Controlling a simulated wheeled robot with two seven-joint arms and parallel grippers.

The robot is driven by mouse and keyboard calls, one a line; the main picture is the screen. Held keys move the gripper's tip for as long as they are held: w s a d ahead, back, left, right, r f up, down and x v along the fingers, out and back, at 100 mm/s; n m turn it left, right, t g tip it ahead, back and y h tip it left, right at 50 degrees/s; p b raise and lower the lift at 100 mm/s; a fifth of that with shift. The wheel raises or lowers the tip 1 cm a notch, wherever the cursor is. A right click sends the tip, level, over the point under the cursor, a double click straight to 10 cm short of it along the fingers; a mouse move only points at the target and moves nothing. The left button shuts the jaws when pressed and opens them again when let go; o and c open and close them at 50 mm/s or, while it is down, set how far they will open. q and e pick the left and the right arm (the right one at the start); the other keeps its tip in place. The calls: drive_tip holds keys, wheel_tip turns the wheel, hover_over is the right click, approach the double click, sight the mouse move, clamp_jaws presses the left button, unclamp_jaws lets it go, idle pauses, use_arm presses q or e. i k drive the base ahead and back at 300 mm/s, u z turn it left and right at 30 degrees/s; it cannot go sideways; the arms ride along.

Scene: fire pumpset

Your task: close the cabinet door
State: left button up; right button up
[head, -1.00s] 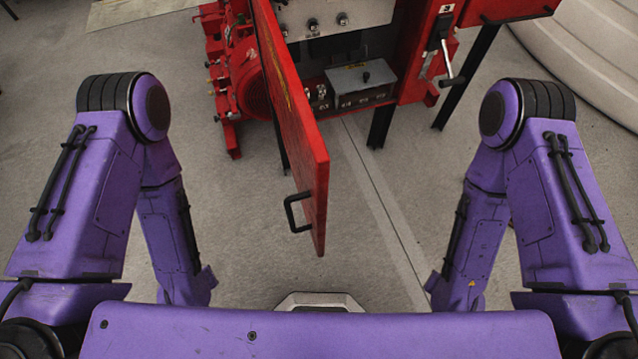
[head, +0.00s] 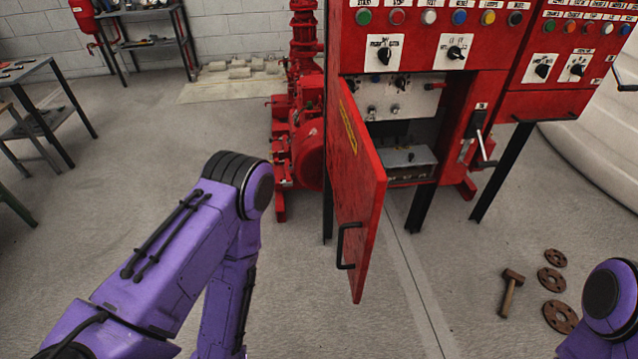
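The red cabinet door (head: 358,190) stands wide open in the head view, hinged on its left side and swung out toward me. A black handle (head: 346,246) sits near its lower free edge. The open cabinet (head: 408,128) behind it shows a grey inner panel with knobs and a grey box. My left arm is left of the door, apart from it. Only part of my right arm shows at the lower right corner. Neither gripper is in view.
A hammer (head: 510,290) and several rusty flanges (head: 551,280) lie on the floor at right. Red pump machinery (head: 303,130) stands behind the door. Tables line the left side. A large pale rounded object (head: 590,150) is at far right. Floor before the door is clear.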

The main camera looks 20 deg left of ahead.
sight(360, 181)
drive_tip(key=u, duration=0.35)
drive_tip(key=i, duration=0.45)
drive_tip(key=u, duration=0.15)
drive_tip(key=k, duration=0.45)
drive_tip(key=u, duration=0.45)
drive_tip(key=i, duration=0.4)
drive_tip(key=z, duration=0.55)
